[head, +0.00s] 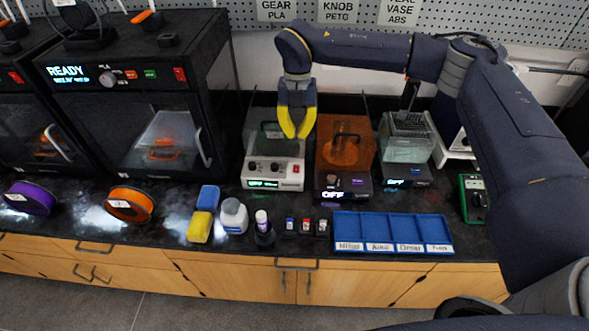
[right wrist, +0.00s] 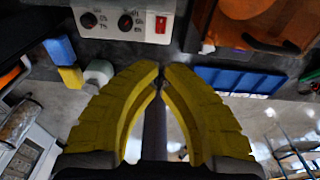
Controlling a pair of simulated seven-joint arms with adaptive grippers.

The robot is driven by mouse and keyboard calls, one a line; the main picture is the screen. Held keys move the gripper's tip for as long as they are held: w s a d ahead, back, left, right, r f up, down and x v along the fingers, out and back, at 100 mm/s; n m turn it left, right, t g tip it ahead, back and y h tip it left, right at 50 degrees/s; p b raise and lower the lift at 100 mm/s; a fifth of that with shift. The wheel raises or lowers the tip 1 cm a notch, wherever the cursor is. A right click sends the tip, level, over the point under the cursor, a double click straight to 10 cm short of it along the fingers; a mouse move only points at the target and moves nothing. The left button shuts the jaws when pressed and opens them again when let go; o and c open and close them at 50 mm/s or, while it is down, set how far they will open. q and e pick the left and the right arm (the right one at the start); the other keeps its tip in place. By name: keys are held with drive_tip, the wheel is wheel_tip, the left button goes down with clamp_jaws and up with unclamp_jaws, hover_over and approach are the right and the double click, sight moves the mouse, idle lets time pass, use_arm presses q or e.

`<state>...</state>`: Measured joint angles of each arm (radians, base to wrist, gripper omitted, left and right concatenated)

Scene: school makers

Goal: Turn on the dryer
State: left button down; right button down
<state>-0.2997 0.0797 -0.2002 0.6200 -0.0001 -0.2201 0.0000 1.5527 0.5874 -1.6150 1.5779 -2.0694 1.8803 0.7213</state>
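A pale grey machine (head: 273,163), seemingly the dryer, stands at the back middle of the counter. Its front has two dark knobs, a red switch (head: 296,169) and a lit display (head: 264,184) that seems to read OFF. In the right wrist view the red switch (right wrist: 161,25) shows on the panel above my fingertips. My right gripper (head: 297,137) has yellow fingers pointing down over the machine's right part, apart from the switch. The fingertips (right wrist: 161,80) are together with nothing visible held between them. My left gripper is not in view.
An orange-lidded machine (head: 343,145) stands just right of the grey one, and a clear-box machine (head: 406,142) further right. A blue divided tray (head: 392,232), small bottles and a white jar (head: 234,216) line the front. Black printers (head: 150,100) stand at left.

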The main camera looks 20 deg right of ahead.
sight(296, 177)
drive_tip(key=shift+f, duration=0.1)
drive_tip(key=f, duration=0.4)
drive_tip(key=s+f, duration=0.1)
drive_tip(key=f, duration=0.8)
drive_tip(key=shift+s+a+f, duration=0.3)
drive_tip(key=shift+s+f, duration=0.15)
drive_tip(key=shift+f, duration=0.4)
drive_tip(key=shift+r, duration=0.2)
drive_tip(key=shift+r, duration=0.7)
